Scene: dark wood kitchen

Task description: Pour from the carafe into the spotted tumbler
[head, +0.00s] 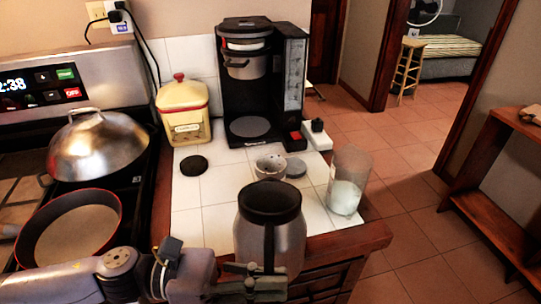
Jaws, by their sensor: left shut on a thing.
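The carafe (285,238) is a grey metal jug with a black rim and a dark handle facing me. It is upright in the lower middle of the head view, in front of the tiled counter's near edge. My left gripper (266,272) comes in from the left and is shut on the carafe at its handle. The spotted tumbler (263,166) is a small pale cup standing upright on the white tiles, just behind the carafe. The carafe's rim hides its lower part. My right gripper is not in view.
A clear glass with pale contents (345,190) stands at the counter's right edge. A coffee maker (290,85), a yellow canister (184,118) and a dark round disc (194,165) are behind. The stove holds a red-rimmed pan (77,238) and a domed lid (100,150). Left front tiles are clear.

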